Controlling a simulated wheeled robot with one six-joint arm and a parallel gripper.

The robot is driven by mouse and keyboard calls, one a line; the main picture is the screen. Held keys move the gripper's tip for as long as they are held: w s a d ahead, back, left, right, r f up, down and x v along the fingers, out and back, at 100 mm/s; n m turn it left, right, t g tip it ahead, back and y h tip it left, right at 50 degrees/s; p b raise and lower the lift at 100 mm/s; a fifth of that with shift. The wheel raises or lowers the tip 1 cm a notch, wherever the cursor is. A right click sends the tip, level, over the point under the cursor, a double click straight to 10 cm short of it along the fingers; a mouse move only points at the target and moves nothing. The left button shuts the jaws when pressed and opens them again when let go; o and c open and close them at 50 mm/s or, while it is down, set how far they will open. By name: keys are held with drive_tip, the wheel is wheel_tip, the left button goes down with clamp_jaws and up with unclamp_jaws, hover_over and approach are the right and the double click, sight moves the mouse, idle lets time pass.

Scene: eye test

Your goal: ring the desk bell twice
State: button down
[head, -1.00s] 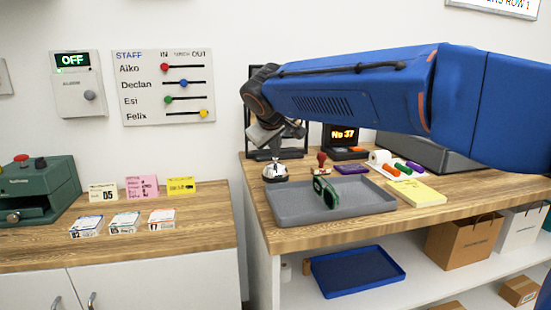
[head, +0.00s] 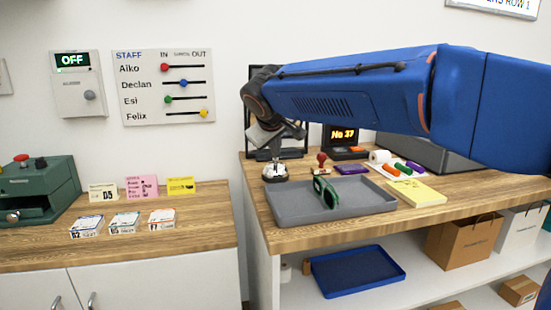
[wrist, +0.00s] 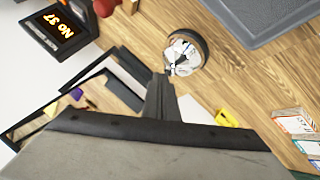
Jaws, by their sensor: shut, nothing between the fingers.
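The desk bell (head: 275,174) is a silver dome on a dark base, standing on the wooden counter beside the left corner of the grey tray. It also shows in the wrist view (wrist: 186,50), near the top middle. My gripper (head: 276,157) points down just above the bell, its fingers shut and empty. In the wrist view the fingertips (wrist: 163,82) lie at the near left edge of the bell's outline. I cannot tell whether they touch it.
The grey tray (head: 355,203) holds green-framed glasses (head: 325,191). A red-handled stamp (head: 321,161) and a purple pad (head: 352,169) stand behind it. The "No 37" display (head: 343,137) and a dark frame (head: 292,143) are at the back. A lower counter (head: 190,235) lies left, across a gap.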

drive_tip(key=shift+r, duration=0.7)
wheel_tip(320, 180, up, 5)
idle(0.6)
idle(0.5)
